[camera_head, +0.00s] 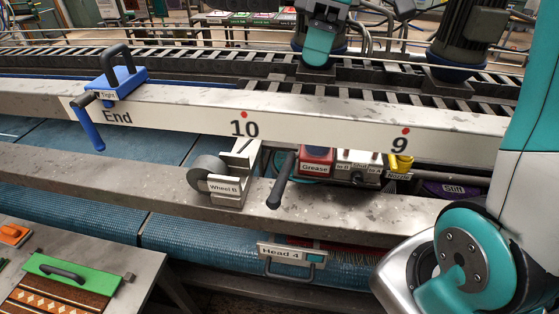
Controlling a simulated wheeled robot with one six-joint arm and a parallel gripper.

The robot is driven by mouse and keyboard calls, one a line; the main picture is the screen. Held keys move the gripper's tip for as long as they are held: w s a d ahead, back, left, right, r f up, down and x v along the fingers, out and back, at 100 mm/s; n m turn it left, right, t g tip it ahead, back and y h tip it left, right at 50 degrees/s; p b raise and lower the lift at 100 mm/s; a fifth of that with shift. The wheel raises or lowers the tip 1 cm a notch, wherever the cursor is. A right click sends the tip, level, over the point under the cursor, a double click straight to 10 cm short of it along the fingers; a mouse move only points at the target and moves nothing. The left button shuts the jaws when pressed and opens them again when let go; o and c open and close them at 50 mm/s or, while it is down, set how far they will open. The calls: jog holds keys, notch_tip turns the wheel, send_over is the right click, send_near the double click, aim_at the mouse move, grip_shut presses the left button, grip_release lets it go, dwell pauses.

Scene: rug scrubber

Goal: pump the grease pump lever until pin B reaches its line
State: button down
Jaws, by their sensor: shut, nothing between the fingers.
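The grease pump is a small red box (316,155) with a white label reading Grease, in the middle of the view below the white rail. A lever with a thick black grip (281,182) slants down and left beside it. A grey block (357,164) with small labels, seemingly "to B" and "to A", adjoins the box on the right. I cannot make out pin B or its line at this size. My teal and white arm fills the right edge, with a teal joint at the lower right. I see no gripper fingers, and nothing of mine touches the lever.
A yellow handle (401,163) labelled Nozzle stands right of the block. A grey roller (212,171) labelled Wheel B sits to the left. A blue clamp (118,82) with a black handle is on the rail. A Head 4 plate (283,253) hangs below the front beam.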

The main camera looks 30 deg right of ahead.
aim_at(283, 175)
jog(key=f+b, duration=0.1)
jog(key=f, duration=0.1)
jog(key=f+b, duration=0.3)
jog(key=f, duration=0.1)
jog(key=shift+w+a+b, duration=0.1)
jog(key=shift+w+b, duration=0.3)
jog(key=shift+r, duration=0.1)
jog(key=b+x, duration=0.3)
jog(key=x, duration=1.1)
jog(key=shift+s, duration=0.1)
